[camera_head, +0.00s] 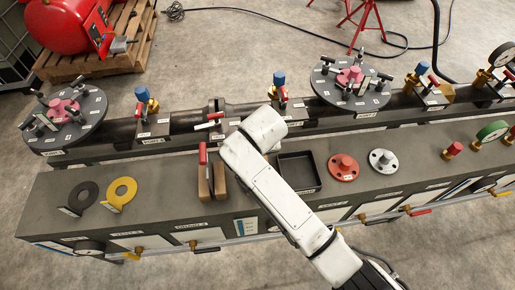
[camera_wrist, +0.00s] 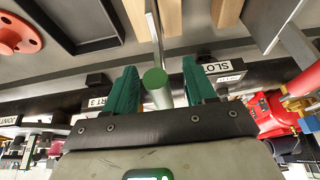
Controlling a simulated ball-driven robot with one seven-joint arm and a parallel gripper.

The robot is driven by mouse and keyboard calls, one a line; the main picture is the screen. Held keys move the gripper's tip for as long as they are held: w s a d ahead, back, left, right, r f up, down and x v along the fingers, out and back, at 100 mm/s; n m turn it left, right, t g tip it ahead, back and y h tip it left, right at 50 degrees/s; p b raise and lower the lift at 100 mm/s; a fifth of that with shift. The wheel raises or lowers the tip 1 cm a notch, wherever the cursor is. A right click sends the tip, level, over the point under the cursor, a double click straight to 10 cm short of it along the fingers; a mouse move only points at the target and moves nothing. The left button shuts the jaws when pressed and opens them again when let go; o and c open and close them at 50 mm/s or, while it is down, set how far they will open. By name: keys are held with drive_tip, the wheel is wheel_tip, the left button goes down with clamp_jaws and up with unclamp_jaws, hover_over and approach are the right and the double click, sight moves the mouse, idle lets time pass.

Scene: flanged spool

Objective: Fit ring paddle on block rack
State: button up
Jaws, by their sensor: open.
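A flat yellow ring with a short tab (camera_head: 121,193) lies on the grey bench at the left, and a black ring (camera_head: 83,196) lies beside it. Two upright wooden blocks (camera_head: 220,180) stand near the bench's middle with a narrow gap; they also show at the top of the wrist view (camera_wrist: 228,10). My gripper has green fingers (camera_wrist: 154,88) that are open. A grey-green rod with a round end (camera_wrist: 156,80) lies between them, with a thin grey bar running up from it; whether they touch is unclear. In the head view my white arm hides much of the gripper.
A dark pipe runs behind the bench, bearing round plates (camera_head: 68,118) with small handles. A black tray (camera_head: 298,172), a red flange (camera_head: 343,167) and a silver flange (camera_head: 382,160) sit right of my arm. A red handle (camera_head: 203,153) stands by the wooden blocks.

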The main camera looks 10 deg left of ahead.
drive_tip(key=v, duration=1)
drive_tip(key=shift+s+r, duration=0.15)
drive_tip(key=shift+r, duration=0.2)
drive_tip(key=shift+d, duration=0.1)
drive_tip(key=s+d+f+m+g, duration=0.1)
drive_tip(key=s+d+f, duration=0.4)
drive_tip(key=s+d, duration=0.5)
drive_tip(key=s+d+f+m+g+h, duration=0.1)
drive_tip(key=s+d+f, duration=0.4)
drive_tip(key=s+d, duration=0.5)
drive_tip(key=s+d+f+m+g, duration=0.1)
drive_tip(key=s+d+f, duration=0.4)
drive_tip(key=s+d, duration=0.5)
drive_tip(key=shift+s+d+m, duration=0.4)
drive_tip(key=shift+d, duration=0.55)
drive_tip(key=shift+c, duration=0.4)
